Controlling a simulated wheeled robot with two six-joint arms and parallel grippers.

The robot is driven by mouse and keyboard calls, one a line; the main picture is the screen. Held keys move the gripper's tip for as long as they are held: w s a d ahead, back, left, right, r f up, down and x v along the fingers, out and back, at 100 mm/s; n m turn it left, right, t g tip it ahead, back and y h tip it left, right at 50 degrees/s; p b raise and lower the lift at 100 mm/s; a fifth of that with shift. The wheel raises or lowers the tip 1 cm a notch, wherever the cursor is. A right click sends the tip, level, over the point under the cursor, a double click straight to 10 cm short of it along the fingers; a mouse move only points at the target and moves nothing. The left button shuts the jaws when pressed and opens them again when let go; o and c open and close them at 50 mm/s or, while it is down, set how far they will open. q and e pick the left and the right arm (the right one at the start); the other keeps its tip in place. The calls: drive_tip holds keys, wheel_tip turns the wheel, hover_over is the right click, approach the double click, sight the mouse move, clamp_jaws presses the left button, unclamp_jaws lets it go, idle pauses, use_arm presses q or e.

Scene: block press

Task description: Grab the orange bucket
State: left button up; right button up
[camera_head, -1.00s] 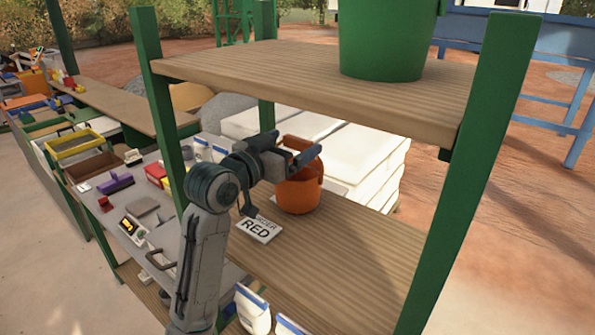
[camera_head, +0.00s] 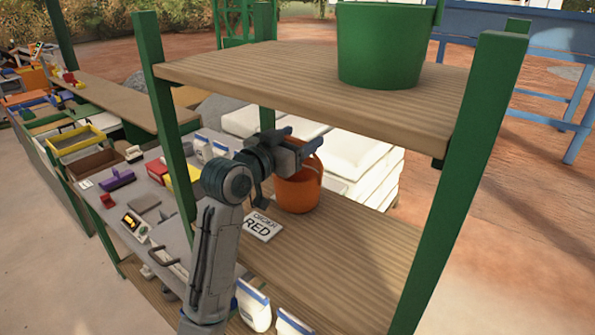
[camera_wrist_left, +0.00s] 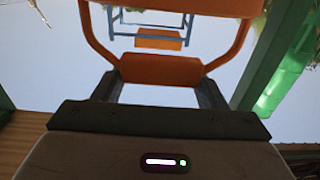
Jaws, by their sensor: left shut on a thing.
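The orange bucket (camera_head: 298,193) is upright on the lower wooden shelf of the green-framed rack, behind a white sign (camera_head: 262,226) reading "RED". My left gripper (camera_head: 299,148) is at the top of the bucket, coming from the left. In the left wrist view, its fingers (camera_wrist_left: 160,92) are shut on the orange handle's thick grip part (camera_wrist_left: 160,70), with the handle's sides rising from it. The bucket's underside is hidden, so I cannot tell whether it still rests fully on the shelf. My right gripper is not in view.
A green bucket (camera_head: 381,48) stands on the upper shelf (camera_head: 270,68), above and right of my gripper. A green post (camera_head: 178,170) stands close left of my arm. White bags (camera_head: 350,150) are stacked behind the rack. The lower shelf (camera_head: 340,250) is bare toward the right.

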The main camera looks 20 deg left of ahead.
use_arm(q)
drive_tip(key=shift+f, duration=0.35)
